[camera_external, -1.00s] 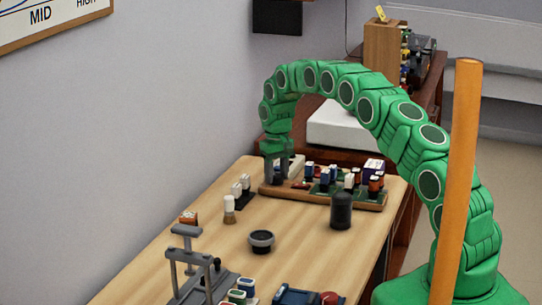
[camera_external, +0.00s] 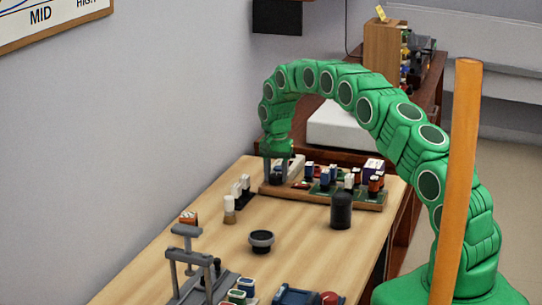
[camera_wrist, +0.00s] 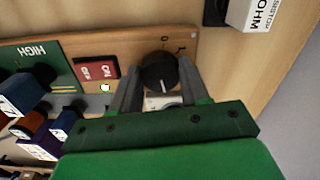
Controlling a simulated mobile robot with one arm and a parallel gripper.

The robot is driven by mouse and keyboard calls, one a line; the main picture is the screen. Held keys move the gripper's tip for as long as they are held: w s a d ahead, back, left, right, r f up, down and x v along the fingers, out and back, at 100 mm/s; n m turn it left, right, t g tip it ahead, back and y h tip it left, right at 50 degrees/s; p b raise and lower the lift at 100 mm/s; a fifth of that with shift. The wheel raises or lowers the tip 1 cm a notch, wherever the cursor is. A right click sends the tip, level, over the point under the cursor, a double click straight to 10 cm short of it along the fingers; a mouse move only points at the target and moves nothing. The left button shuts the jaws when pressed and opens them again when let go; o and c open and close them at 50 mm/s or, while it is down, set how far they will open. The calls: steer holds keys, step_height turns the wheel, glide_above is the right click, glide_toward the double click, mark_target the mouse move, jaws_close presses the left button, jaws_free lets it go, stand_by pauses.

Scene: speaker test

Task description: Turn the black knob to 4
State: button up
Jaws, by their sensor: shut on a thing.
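The black knob (camera_wrist: 159,72) sits on the wooden board (camera_wrist: 105,42), seen in the wrist view between the two grey fingers of my gripper (camera_wrist: 158,65). The fingers are shut on its sides. The number the knob points to cannot be told. In the external view my gripper (camera_external: 277,170) points down at the left end of the board (camera_external: 325,197), and its fingers mostly hide the knob.
In the external view a black cylinder (camera_external: 341,211) and a dark round cup (camera_external: 261,241) stand nearer on the table (camera_external: 180,262). White-topped pieces (camera_external: 241,186) stand left of the board.

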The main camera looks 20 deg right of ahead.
mark_target(276, 176)
steer(key=shift+m, duration=0.3)
steer(key=o, duration=0.8)
steer(key=shift+r, duration=0.1)
step_height(276, 176, up, 8)
steer(key=shift+f, duration=0.2)
stand_by(0.3)
